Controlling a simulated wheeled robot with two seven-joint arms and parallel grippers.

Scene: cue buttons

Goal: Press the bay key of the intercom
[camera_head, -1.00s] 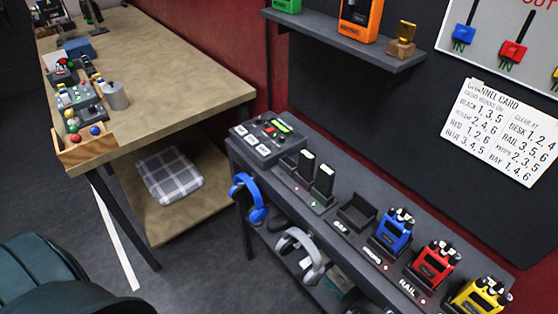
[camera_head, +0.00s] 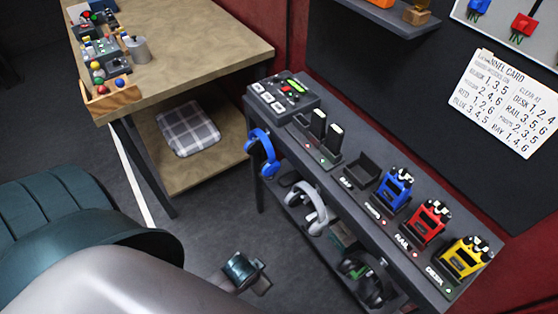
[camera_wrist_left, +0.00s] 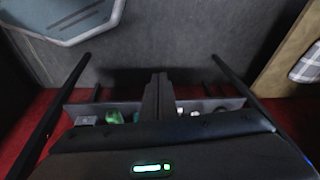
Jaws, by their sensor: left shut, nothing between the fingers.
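The intercom (camera_head: 282,98) is a grey box at the far left end of the long grey shelf in the head view. It has a row of pale keys (camera_head: 266,95), a red button and a small green display; the key labels are too small to read, so I cannot tell which is bay. My left gripper (camera_wrist_left: 158,85) shows in the left wrist view with its dark fingers together and nothing between them. In the head view my left arm is low in front, below and apart from the intercom. My right gripper is not in view.
A wooden workbench (camera_head: 205,50) stands left. Floor between is clear.

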